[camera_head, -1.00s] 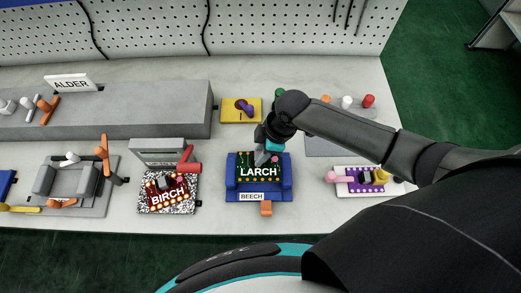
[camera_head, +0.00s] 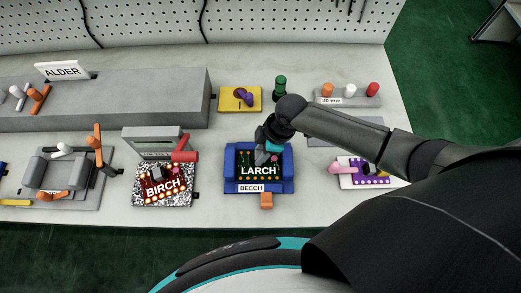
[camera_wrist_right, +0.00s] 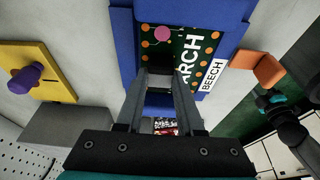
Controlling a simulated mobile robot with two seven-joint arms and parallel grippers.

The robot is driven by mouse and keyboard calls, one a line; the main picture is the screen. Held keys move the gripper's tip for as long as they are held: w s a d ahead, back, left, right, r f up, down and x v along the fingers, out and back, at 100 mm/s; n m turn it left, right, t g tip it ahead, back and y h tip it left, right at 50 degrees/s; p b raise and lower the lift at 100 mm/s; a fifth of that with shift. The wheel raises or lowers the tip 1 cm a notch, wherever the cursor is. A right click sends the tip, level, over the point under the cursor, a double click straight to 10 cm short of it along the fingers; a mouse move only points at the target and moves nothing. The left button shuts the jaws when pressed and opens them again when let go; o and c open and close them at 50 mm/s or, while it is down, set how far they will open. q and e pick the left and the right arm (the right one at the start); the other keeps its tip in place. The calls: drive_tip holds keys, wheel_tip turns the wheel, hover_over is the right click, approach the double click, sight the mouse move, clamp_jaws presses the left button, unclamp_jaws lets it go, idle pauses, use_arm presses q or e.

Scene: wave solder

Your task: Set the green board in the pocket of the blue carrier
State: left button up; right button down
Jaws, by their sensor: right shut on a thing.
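The green board (camera_head: 245,172), marked LARCH, has orange dots and a pink round part. It lies within the outline of the blue carrier (camera_head: 288,180), which has a BEECH label on its front. My right gripper (camera_head: 263,158) is over the board's back part, shut on it. In the right wrist view, the gripper's fingers (camera_wrist_right: 165,82) reach to the board (camera_wrist_right: 187,45), with the blue wall of the carrier (camera_wrist_right: 124,45) around it. I cannot tell whether the board rests flat on the pocket floor. My left gripper is not in view.
A BIRCH board (camera_head: 158,190) on a speckled block stands left of the carrier. A yellow block (camera_head: 232,104) and a green peg (camera_head: 280,88) are behind. An orange tab (camera_head: 266,200) projects in front.

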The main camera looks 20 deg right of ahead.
drive_tip(key=shift+f+b, duration=0.35)
drive_tip(key=shift+f, duration=0.2)
idle(0.5)
drive_tip(key=shift+c, duration=2.3)
unclamp_jaws()
drive_tip(key=shift+r, duration=0.1)
drive_tip(key=p+v, duration=0.2)
drive_tip(key=v, duration=1.3)
drive_tip(key=shift+p, duration=0.35)
drive_tip(key=shift+d, duration=0.1)
